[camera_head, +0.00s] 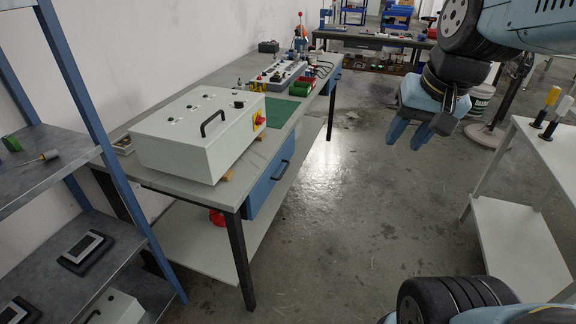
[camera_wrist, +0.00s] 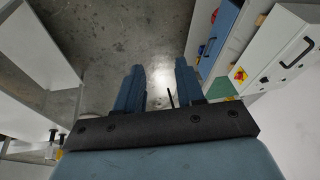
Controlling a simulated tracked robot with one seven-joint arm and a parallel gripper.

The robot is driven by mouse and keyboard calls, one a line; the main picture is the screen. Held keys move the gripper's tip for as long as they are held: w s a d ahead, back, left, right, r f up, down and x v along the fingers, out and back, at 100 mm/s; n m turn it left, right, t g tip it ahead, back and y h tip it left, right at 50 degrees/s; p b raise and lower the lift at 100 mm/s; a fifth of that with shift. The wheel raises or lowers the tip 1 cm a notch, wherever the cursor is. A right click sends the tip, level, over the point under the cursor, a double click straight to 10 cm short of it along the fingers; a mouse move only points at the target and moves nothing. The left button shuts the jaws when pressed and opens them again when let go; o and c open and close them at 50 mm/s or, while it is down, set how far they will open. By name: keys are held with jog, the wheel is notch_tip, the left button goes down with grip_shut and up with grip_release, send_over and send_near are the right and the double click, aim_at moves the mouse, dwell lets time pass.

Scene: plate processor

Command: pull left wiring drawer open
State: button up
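A blue drawer (camera_head: 272,182) with a dark bar handle (camera_head: 281,170) sits under the near part of the grey workbench (camera_head: 190,182). Its front looks flush with the bench. In the wrist view the blue drawer (camera_wrist: 219,32) is at the upper right, partly cut off by the frame. A second blue front (camera_head: 334,84) shows small under the bench's far end. My gripper (camera_head: 408,135) hangs over the aisle to the right of the bench, apart from both fronts. In the wrist view my gripper (camera_wrist: 160,72) has its two fingers spread with nothing between them.
A white control box (camera_head: 200,135) with a red knob stands on the bench, with a green mat (camera_head: 275,112) behind it. A blue-framed shelf (camera_head: 85,75) is at the left. A white table (camera_head: 550,150) stands at the right. The aisle floor (camera_head: 345,215) is clear.

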jog(key=w+a+f+m+g+y, duration=0.3)
jog(key=w+a+f+m+y, duration=0.35)
jog(key=w+f+m, duration=0.3)
jog(key=w+a+f+m+g+y, duration=0.3)
jog(key=w+a+f+m+y, duration=0.3)
jog(key=w+a+f+m, duration=0.4)
jog(key=w+d+f+m+t, duration=0.2)
jog(key=w+f+m+t, duration=0.3)
jog(key=f+m, duration=0.35)
jog(key=w+d+f+m+t, duration=0.1)
jog(key=w+f+m+t, duration=0.3)
jog(key=f+m+t, duration=0.35)
jog(key=w+d+f+m+t, duration=0.25)
jog(key=w+f+m, duration=0.25)
jog(key=f+m, duration=0.4)
jog(key=x, duration=1.3)
jog(key=shift+a+r+n+t+y, duration=0.25)
jog(key=shift+a+n+t+y, duration=0.1)
jog(key=shift+n+t+y, duration=0.1)
jog(key=shift+s, duration=0.15)
grip_shut()
jog(key=shift+f, duration=0.1)
